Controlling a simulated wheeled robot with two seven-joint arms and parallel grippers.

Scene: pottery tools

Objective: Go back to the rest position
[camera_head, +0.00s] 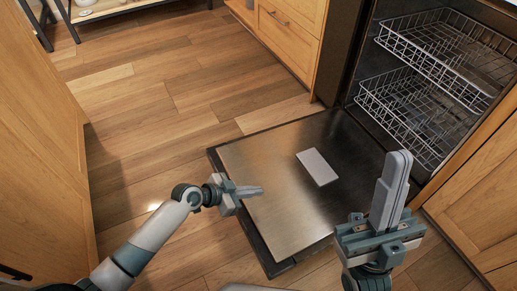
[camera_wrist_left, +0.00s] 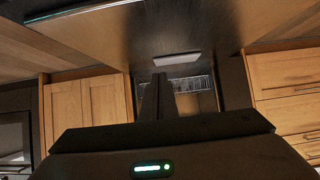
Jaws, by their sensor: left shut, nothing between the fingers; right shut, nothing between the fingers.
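My left gripper (camera_head: 250,191) is shut and empty above the left part of the lowered dishwasher door (camera_head: 250,160). It also shows in the left wrist view (camera_wrist_left: 159,80), with its fingers together and pointing toward the dishwasher. My right gripper (camera_head: 397,165) is shut and empty, with its fingers pointing up in the head view, at the right of the door.
The dishwasher stands open with two wire racks (camera_head: 415,115). A light grey slab (camera_head: 317,167) lies on its door. Wooden cabinets (camera_head: 290,35) stand beside it, and another cabinet (camera_head: 40,140) is at the left. The wooden floor (camera_head: 160,100) beyond the door is clear.

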